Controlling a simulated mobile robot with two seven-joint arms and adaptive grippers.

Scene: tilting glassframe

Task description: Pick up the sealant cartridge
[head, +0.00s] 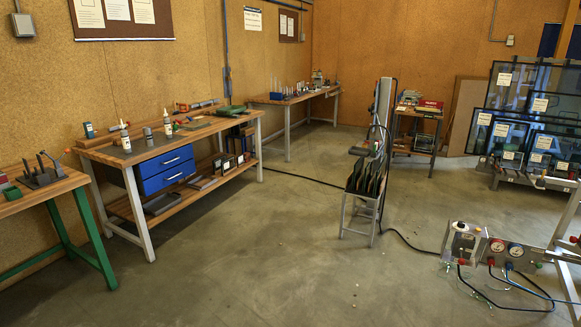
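Two slim white containers stand upright on the wooden workbench (220,122) at the left. One white container (126,141) is near the middle of the bench's left half. The other white container (167,124) is farther right and back. Either may be the sealant cartridge; they are too small to tell. Neither of my grippers is in view.
The workbench has a blue drawer unit (166,172). A green-legged bench (62,213) stands at the near left. A stand (364,190) with a cable is mid-room. A gauge box (507,251) with hoses is right. The central floor (260,250) is mostly clear.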

